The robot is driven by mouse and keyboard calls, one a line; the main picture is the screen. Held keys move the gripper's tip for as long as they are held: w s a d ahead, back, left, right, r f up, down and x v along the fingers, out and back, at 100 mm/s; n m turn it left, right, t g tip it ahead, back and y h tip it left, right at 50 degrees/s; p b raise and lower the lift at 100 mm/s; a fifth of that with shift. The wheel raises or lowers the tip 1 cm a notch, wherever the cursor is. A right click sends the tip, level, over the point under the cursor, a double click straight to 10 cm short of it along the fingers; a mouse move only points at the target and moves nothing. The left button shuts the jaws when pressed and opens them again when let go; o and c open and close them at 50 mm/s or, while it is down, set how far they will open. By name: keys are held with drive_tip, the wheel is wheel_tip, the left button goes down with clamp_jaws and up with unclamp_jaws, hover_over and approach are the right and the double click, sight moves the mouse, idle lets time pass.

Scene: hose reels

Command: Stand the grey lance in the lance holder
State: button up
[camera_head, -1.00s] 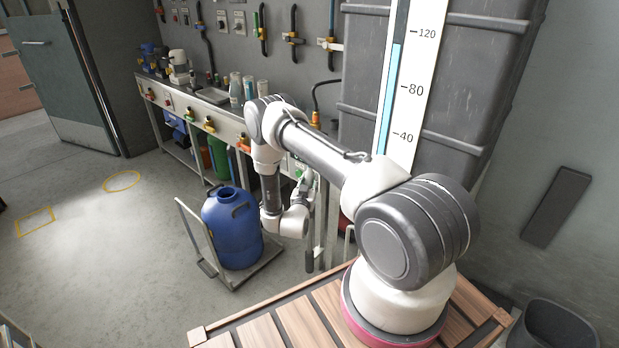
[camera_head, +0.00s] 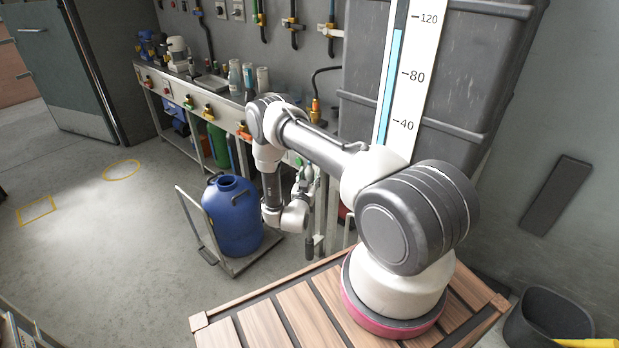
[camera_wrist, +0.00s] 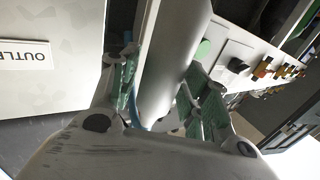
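My gripper (camera_wrist: 160,85) shows at close range in the wrist view, with green-padded fingers on both sides of a smooth light-grey tube, which I take to be the grey lance (camera_wrist: 172,60). The fingers look closed against its sides. The tube leaves the frame at the top, and its lower part is hidden behind my palm. In the head view my gripper (camera_head: 303,183) is small, at the near end of the bench. A dark upright tube (camera_head: 309,244) below it may be the lance holder. The lance cannot be made out clearly there.
A blue drum (camera_head: 231,216) on a flat cart (camera_head: 233,263) stands left of my forearm. The bench (camera_head: 185,95) carries bottles and valves along the wall. A tall grey tank (camera_head: 455,75) with a level scale stands behind my arm. The floor at left is clear.

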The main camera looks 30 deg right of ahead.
idle(0.3)
drive_tip(key=v, duration=1.2)
